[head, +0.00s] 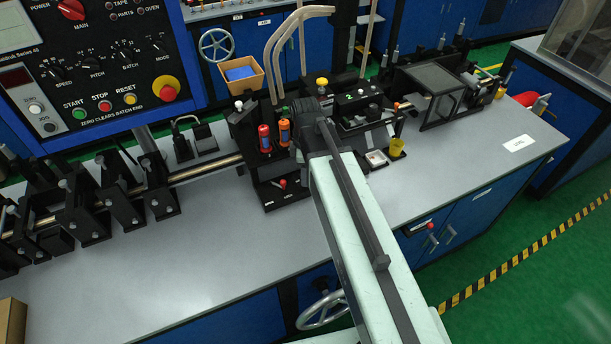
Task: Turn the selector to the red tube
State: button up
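A red tube (265,138) stands upright in a black fixture left of my arm's end. An orange tube (284,132) stands just right of it. Below them, low on the same fixture, is a small red-tipped lever (283,184) that looks like the selector; which way it points is too small to tell. My pale arm reaches up from the bottom right, and my gripper (312,132) is at its dark far end, close to the right of the orange tube. The arm hides the fingers, so neither their opening nor any contact shows.
The grey bench (200,270) is bare in front of the fixture. A row of black roller stands (90,205) fills its left side. A control panel (95,60) rises at upper left. A yellow cup (396,147) and a clear-covered box (435,95) stand right of my arm.

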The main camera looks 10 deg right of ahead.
jog(key=shift+c, duration=0.2)
grip_shut()
